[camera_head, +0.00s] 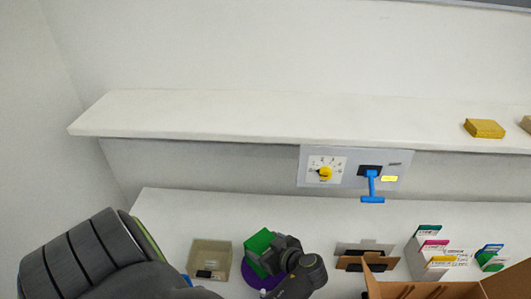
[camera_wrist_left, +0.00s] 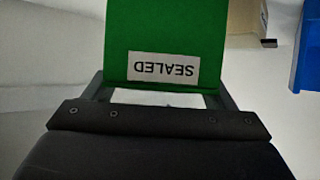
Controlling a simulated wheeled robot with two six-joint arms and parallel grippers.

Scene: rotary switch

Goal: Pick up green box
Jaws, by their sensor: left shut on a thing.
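The green box (camera_head: 259,242) shows in the head view at the lower middle, partly hidden behind my left gripper (camera_head: 279,250). In the left wrist view the green box (camera_wrist_left: 165,30) fills the upper middle, with a white label reading "SEALED" upside down. My left gripper (camera_wrist_left: 162,92) is shut on the box, with a finger at each side of it. A purple round thing (camera_head: 252,276) shows under the box in the head view. I cannot tell whether the box touches it. My right gripper is in neither view.
A beige tray (camera_head: 210,255) stands left of the box. A panel with a yellow rotary knob (camera_head: 325,173) and a blue handle (camera_head: 372,187) is on the wall. Labelled boxes (camera_head: 436,245) and an open cardboard box (camera_head: 420,289) stand right. A shelf (camera_head: 250,115) runs above.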

